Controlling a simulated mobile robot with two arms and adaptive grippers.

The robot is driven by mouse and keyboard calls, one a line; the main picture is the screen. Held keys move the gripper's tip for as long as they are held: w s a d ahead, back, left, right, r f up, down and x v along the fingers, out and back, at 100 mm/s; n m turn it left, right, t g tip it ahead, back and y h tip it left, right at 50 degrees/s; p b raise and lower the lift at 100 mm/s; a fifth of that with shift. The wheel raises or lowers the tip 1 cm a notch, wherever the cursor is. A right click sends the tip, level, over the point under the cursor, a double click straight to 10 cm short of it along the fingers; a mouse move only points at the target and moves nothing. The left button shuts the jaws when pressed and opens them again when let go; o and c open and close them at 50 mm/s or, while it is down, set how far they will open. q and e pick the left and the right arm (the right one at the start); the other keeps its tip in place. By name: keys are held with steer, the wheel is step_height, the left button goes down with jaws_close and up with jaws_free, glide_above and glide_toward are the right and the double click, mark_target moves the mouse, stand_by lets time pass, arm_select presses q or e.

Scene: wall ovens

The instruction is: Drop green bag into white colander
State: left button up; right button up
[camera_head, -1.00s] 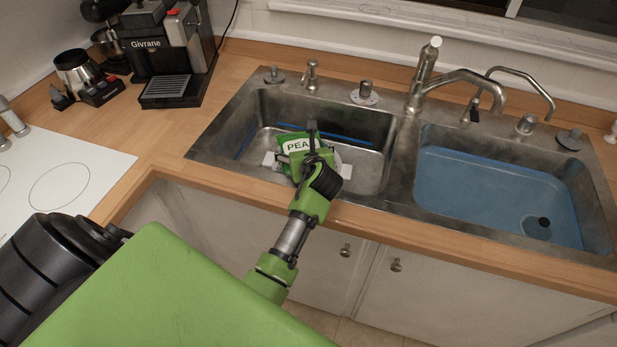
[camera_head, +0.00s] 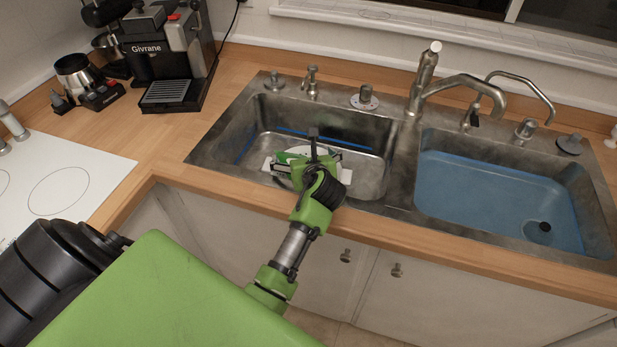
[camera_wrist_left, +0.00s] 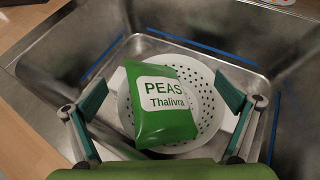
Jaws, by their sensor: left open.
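The green bag (camera_wrist_left: 160,122), labelled PEAS, lies tilted inside the white colander (camera_wrist_left: 208,100) in the left wrist view. Its lower end leans over the colander's near rim. The colander has rows of holes and sits in the left sink basin. In the head view the bag (camera_head: 285,157) is mostly hidden behind my left gripper (camera_head: 306,163). In the left wrist view the fingers of my left gripper (camera_wrist_left: 161,80) are spread wide on either side of the bag, apart from it. My right gripper is not in view.
The left basin (camera_head: 372,180) has steel walls around the colander. The right basin (camera_head: 470,190) is blue and empty. A faucet (camera_head: 440,85) rises behind the sink. A coffee machine (camera_head: 165,60) stands at the back left.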

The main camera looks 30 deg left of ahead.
arm_select(q)
steer(key=v, duration=1)
steer(key=shift+d, duration=0.1)
